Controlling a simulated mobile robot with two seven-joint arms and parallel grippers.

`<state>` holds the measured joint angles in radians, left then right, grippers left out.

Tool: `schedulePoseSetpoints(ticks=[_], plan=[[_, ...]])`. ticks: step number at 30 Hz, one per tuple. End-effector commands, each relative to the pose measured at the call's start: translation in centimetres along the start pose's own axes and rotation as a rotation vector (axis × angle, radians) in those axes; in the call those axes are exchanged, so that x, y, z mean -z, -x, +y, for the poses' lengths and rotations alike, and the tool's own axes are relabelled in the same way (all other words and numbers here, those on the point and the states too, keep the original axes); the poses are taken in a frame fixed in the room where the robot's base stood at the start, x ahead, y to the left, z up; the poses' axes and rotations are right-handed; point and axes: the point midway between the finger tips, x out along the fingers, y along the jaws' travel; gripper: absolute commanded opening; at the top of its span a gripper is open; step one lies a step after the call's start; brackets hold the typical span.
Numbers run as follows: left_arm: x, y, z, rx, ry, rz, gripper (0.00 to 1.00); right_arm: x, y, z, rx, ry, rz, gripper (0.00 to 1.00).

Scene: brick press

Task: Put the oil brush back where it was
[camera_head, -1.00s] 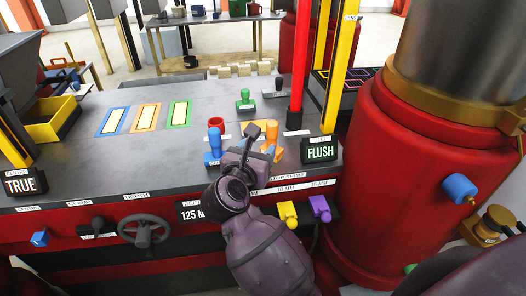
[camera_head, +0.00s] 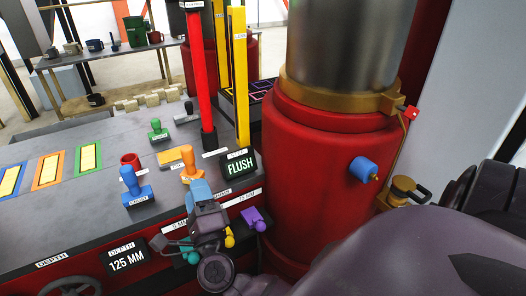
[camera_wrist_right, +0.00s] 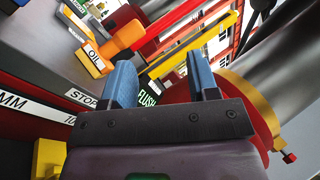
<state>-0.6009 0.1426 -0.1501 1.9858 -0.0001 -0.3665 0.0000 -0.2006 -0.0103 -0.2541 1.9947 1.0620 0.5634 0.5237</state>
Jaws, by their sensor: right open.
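The oil brush (camera_head: 188,163), orange with an upright handle, stands near the table's front edge. In the right wrist view it lies at the upper left (camera_wrist_right: 122,40), with an OIL label on its base. My right gripper (camera_head: 198,190) is in front of it, just off the table edge. In the wrist view its two blue fingers (camera_wrist_right: 162,76) are apart with nothing between them, and the brush is outside them. My left gripper is not in view.
A red post (camera_head: 199,80) and the FLUSH display (camera_head: 239,165) are close to the brush. A big red cylinder (camera_head: 325,170) stands right.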

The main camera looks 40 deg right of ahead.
Motion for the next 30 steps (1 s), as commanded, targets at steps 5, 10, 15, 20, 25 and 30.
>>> schedulePoseSetpoints(ticks=[5, 10, 15, 20, 25, 30], plan=[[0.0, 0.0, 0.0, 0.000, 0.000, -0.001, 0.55, 1.2, 4.7, 4.0, -0.114, 0.531, -0.288, 0.54], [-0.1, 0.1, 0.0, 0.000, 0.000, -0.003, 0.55, 4.4, 10.8, 8.8, -0.270, 1.033, -0.582, 0.54], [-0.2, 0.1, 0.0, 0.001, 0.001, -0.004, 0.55, 9.5, 16.9, 12.4, -0.437, 1.451, -0.857, 0.54], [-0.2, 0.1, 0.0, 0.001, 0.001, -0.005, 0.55, 13.3, 20.6, 13.7, -0.546, 1.678, -1.023, 0.54], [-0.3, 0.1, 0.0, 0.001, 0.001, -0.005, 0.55, 14.6, 21.8, 13.9, -0.582, 1.751, -1.078, 0.54], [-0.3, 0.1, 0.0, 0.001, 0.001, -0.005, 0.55, 14.6, 21.7, 13.9, -0.582, 1.751, -1.078, 0.54]])
